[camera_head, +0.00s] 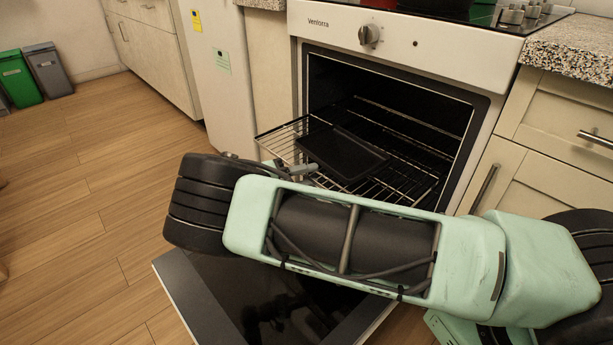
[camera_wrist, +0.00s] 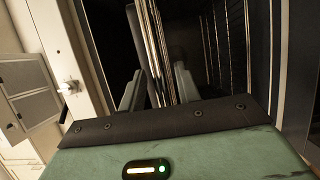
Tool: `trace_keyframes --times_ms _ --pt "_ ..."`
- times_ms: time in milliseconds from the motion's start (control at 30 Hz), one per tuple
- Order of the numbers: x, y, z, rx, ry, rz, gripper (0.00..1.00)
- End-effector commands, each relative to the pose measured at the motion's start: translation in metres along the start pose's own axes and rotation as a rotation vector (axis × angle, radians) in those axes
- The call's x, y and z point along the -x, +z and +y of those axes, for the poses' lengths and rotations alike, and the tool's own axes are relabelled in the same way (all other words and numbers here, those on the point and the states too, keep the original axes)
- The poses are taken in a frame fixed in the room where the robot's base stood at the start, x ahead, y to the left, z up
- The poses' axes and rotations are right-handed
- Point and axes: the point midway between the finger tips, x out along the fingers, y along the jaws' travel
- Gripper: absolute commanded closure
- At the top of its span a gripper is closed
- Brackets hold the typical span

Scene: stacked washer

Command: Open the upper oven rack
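The oven (camera_head: 400,45) stands ahead with its door (camera_head: 265,300) folded down. A wire rack (camera_head: 280,138) sticks partly out of the cavity, with a dark flat tray (camera_head: 343,152) on it. More wires show deeper in the cavity; I cannot tell clearly which level they belong to. My gripper (camera_head: 308,170) is at the front of the rack, partly hidden by my arm. In the wrist view, my gripper's fingers (camera_wrist: 157,85) stand apart, with the rack wires (camera_wrist: 165,35) and the dark tray edge (camera_wrist: 136,40) running between them. I cannot tell whether they touch the rack.
Cabinet drawers (camera_head: 555,120) with bar handles stand right of the oven. A white fridge-like unit (camera_head: 220,85) is to the left. Green and grey bins (camera_head: 18,77) stand at far left. The wooden floor (camera_head: 100,190) on the left is clear.

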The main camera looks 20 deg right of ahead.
Motion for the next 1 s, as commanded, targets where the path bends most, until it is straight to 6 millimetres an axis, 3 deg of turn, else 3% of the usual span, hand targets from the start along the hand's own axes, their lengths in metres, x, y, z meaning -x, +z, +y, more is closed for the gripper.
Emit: trace_keyframes --times_ms 267,600,1000 --pt "0.017 -0.001 0.000 -0.002 0.000 0.003 0.67" --pt "0.090 -0.001 -0.001 -0.001 -0.002 0.004 0.67" --pt "0.151 -0.001 -0.007 -0.004 0.001 0.000 0.67"
